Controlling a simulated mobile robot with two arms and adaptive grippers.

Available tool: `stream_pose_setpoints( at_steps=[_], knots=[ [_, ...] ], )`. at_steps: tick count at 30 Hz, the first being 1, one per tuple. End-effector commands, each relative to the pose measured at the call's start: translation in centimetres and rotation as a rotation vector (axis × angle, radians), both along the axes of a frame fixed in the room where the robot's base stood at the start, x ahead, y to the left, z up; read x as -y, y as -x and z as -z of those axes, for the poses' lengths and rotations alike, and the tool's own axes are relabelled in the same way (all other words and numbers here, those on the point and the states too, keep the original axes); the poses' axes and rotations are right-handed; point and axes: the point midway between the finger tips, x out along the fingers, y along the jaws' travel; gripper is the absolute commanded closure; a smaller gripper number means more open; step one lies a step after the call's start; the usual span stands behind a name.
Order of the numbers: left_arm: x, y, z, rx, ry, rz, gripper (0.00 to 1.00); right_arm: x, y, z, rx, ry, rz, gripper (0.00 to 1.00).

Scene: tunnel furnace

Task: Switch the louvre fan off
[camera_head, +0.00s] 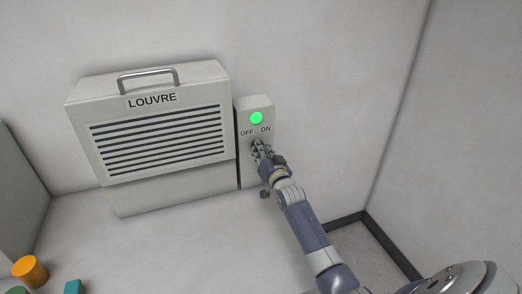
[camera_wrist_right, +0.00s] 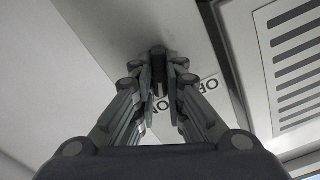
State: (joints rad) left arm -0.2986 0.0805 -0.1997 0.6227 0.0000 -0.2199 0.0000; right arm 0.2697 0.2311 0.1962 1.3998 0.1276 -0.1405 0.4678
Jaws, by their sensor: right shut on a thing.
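The louvre fan (camera_head: 108,172) is a pale box on the wall with dark slats, a handle on top and the word LOUVRE. To its right is a narrow switch box (camera_head: 245,175) with a lit green lamp (camera_head: 256,118) and the labels OFF and ON. My right gripper (camera_head: 260,149) is at the front of the switch box, just below the labels. In the wrist view its fingers (camera_wrist_right: 158,62) are closed around a small dark switch handle, mostly hidden between them. I cannot tell which way the handle points. My left gripper is not in view.
An orange cylinder (camera_head: 30,271) and a teal object (camera_head: 72,287) are at the lower left. A grey block (camera_head: 18,190) stands at the left edge. A side wall (camera_head: 460,150) rises on the right. The surface below the fan is mostly clear.

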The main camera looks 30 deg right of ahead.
Motion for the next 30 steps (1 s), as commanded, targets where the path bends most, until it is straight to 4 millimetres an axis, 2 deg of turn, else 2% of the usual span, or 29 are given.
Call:
stream_pose_setpoints(
  at_steps=[21, 30],
  knots=[
    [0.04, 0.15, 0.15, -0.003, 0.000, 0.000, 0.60, -0.24, -0.06, 0.04, -0.148, 0.616, 0.000, 1.00],
    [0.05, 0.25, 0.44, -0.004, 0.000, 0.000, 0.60, -0.34, -0.08, 0.08, -0.198, 0.821, 0.000, 1.00]
  ],
)
